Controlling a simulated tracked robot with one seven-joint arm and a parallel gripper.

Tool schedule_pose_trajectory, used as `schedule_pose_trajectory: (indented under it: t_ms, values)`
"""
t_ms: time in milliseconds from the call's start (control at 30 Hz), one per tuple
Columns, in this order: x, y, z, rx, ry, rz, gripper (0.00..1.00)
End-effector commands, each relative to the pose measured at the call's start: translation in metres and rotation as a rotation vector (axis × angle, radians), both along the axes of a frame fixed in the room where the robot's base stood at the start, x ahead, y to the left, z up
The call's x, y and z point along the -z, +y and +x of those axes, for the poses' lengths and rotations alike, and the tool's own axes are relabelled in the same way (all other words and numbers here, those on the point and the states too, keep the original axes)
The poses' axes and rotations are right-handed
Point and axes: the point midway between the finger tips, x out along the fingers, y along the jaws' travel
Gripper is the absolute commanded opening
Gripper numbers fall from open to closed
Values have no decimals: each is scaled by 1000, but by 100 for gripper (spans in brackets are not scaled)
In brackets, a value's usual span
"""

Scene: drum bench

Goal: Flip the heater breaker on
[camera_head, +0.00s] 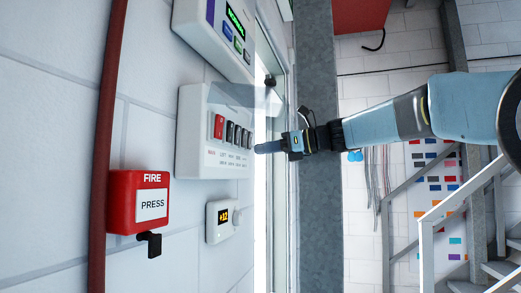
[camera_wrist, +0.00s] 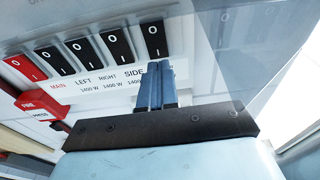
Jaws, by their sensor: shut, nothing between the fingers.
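A white breaker panel (camera_head: 190,150) is on the wall in the head view. It has a red switch (camera_head: 218,126) at left and a row of black switches (camera_head: 238,135) to its right. The wrist view shows the red switch (camera_wrist: 22,68) over MAIN, and black switches over LEFT, RIGHT and SIDE. The rightmost black switch (camera_wrist: 154,38) has its label hidden behind my fingers. No heater label is readable, and I cannot tell the switch positions. My gripper (camera_head: 257,148) is shut and empty, its tips (camera_wrist: 156,66) just below the rightmost switch; contact is unclear.
A clear cover (camera_head: 240,95) stands raised over the switches. A box with a green display (camera_head: 235,18) is above, and a small orange-display unit (camera_head: 221,222) is below. A red fire box (camera_head: 122,200) is at lower left. A grey post (camera_head: 318,200) stands behind my gripper.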

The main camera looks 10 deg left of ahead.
Motion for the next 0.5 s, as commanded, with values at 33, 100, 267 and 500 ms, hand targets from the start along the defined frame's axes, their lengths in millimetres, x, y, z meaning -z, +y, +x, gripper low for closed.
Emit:
schedule_pose_trajectory:
  t_ms: [33, 100, 267, 500]
  values:
    - [1, -8, 0, 4, -1, 1, 0]
    - [3, -20, 0, 2, 2, 0, 0]
    - [7, -52, -3, 3, 1, 1, 0]
    - [12, -95, -6, 2, 0, 1, 0]
